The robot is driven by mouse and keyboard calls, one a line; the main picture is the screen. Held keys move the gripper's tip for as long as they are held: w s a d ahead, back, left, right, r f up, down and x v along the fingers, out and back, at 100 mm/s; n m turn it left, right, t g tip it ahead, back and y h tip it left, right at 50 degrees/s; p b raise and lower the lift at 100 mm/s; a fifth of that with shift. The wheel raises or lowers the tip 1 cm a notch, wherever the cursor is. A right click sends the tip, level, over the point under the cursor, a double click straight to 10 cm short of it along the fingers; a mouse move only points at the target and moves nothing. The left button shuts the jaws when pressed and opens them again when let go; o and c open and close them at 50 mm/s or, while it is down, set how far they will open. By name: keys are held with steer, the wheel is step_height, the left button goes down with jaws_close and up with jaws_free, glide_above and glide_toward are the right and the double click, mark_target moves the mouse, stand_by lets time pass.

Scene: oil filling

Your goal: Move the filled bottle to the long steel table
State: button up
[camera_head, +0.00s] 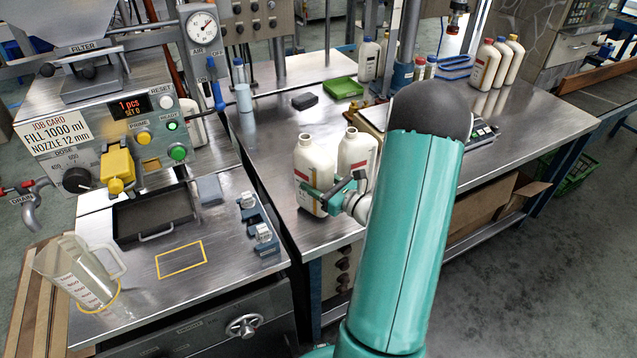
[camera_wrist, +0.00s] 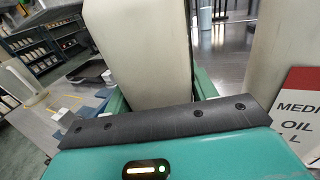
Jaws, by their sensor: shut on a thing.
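A white open-necked bottle (camera_head: 315,162) with a red and yellow label is upright over the near part of the long steel table (camera_head: 275,185). My gripper (camera_head: 326,192) is shut around its lower body; the green fingers stand on both sides of the bottle (camera_wrist: 140,50) in the wrist view. I cannot tell whether its base touches the table. A second open white bottle (camera_head: 357,152) stands close at its right, partly hidden by my gripper and arm. The fill level is not visible.
The filling machine's bench (camera_head: 105,250) at left holds a clear measuring jug (camera_head: 80,270), a dark tray (camera_head: 152,218) and blue clamps (camera_head: 258,222). Capped bottles (camera_head: 490,65) stand at the table's back right. A green tray (camera_head: 343,87) and dark block (camera_head: 304,101) lie farther back.

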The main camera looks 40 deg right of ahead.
steer(key=shift+w+f, duration=0.1)
steer(key=shift+f, duration=0.55)
steer(key=shift+f, duration=0.1)
steer(key=o, duration=1.7)
steer(key=shift+f, duration=0.1)
steer(key=shift+r, duration=0.2)
steer(key=s+d, duration=0.1)
steer(key=s, duration=1.1)
steer(key=shift+d, duration=0.15)
